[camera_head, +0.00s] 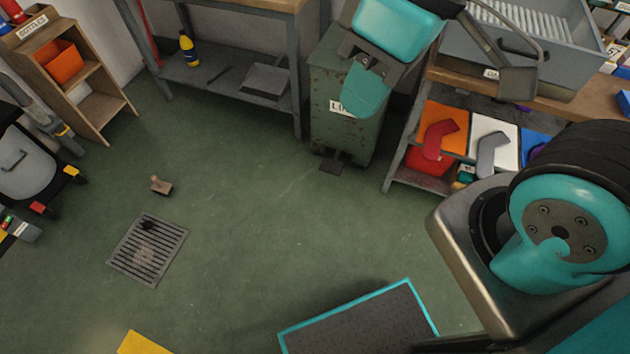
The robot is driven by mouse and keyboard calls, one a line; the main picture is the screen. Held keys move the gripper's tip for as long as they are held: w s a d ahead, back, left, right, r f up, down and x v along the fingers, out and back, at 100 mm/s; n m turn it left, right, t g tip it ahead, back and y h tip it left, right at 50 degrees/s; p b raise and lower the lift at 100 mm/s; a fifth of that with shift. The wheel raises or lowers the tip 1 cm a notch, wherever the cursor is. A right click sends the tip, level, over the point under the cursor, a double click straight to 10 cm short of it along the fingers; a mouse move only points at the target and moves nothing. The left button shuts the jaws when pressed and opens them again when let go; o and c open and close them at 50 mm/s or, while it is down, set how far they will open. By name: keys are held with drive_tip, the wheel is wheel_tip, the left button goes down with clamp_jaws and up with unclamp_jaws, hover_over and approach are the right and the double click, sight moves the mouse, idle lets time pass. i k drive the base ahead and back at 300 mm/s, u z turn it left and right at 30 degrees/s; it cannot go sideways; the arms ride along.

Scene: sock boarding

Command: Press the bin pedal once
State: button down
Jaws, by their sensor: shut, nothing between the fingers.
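The bin (330,128) is a worn dark green box with a partly covered white label beginning "LI". It stands at the upper middle, between the grey bench and the shelf unit. Its dark pedal (334,162) sticks out low at its front, close to the floor, and is in plain view. My gripper (362,110), with teal fingers below a dark bracket, is shut and empty. In the picture it overlaps the upper front of the bin, well above the pedal. It hides part of the bin's top, so I cannot tell the lid's state.
The green floor before the bin is clear. A floor grate (147,249) and a small brown object (161,185) lie left. A teal-edged dark mat (360,325) lies at the bottom. The grey bench (230,85) and shelf unit (405,183) flank the bin.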

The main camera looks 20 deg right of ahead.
sight(328, 165)
drive_tip(key=u, duration=0.35)
drive_tip(key=k, duration=0.85)
drive_tip(key=u, duration=0.35)
drive_tip(key=i, duration=1.35)
drive_tip(key=z, duration=1)
drive_tip(key=i, duration=0.65)
drive_tip(key=z, duration=0.55)
